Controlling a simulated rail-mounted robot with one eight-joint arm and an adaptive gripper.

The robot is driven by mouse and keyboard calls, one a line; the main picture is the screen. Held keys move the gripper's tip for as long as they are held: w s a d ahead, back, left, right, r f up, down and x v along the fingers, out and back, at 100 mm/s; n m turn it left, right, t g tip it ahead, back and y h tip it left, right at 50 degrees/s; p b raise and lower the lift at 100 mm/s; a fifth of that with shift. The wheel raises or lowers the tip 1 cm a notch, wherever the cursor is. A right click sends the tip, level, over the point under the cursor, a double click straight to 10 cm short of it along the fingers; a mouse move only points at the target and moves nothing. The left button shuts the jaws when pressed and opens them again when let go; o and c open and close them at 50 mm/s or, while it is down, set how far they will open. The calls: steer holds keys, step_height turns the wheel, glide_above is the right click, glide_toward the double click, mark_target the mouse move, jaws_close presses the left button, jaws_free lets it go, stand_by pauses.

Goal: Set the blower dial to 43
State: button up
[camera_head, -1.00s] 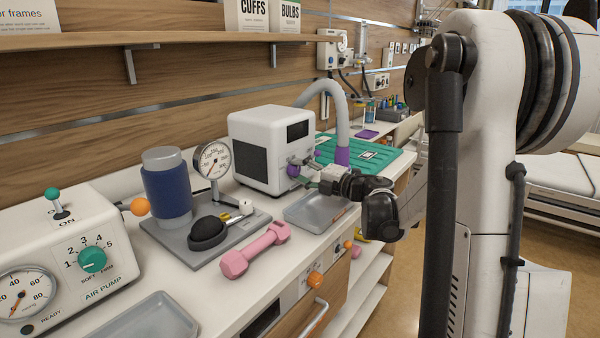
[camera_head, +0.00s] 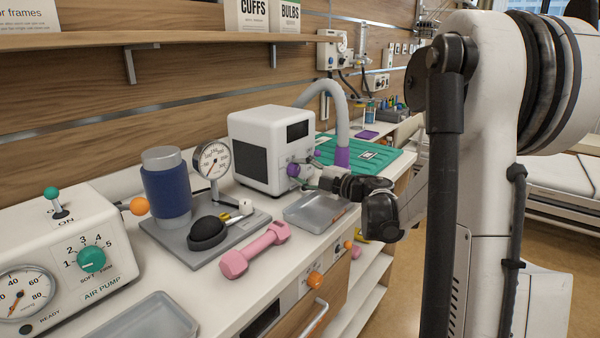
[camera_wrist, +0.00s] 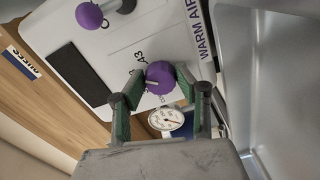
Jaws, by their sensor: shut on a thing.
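The blower is a white box (camera_head: 262,125) with a dark screen, standing at the back of the counter. In the wrist view its front panel (camera_wrist: 125,40) carries a "WARM AIR" label and a purple dial (camera_wrist: 158,77) with a pale pointer line. Markings including "43" are printed beside the dial; the others are partly hidden or too small to read. My gripper (camera_wrist: 160,92) has its green-padded fingers on either side of the purple dial, shut on it. In the head view my gripper (camera_head: 318,184) reaches the blower's front from the right.
A second purple knob (camera_wrist: 89,15) sits on the panel. A grey tray (camera_head: 315,222) lies below my gripper. A pressure gauge (camera_head: 212,160), a blue cylinder (camera_head: 167,190), a pink dumbbell (camera_head: 255,250) and an air pump (camera_head: 65,255) stand to the left. A grey hose (camera_head: 342,118) rises behind.

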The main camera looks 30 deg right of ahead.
steer(key=o, duration=1.1)
steer(key=v, duration=1.2)
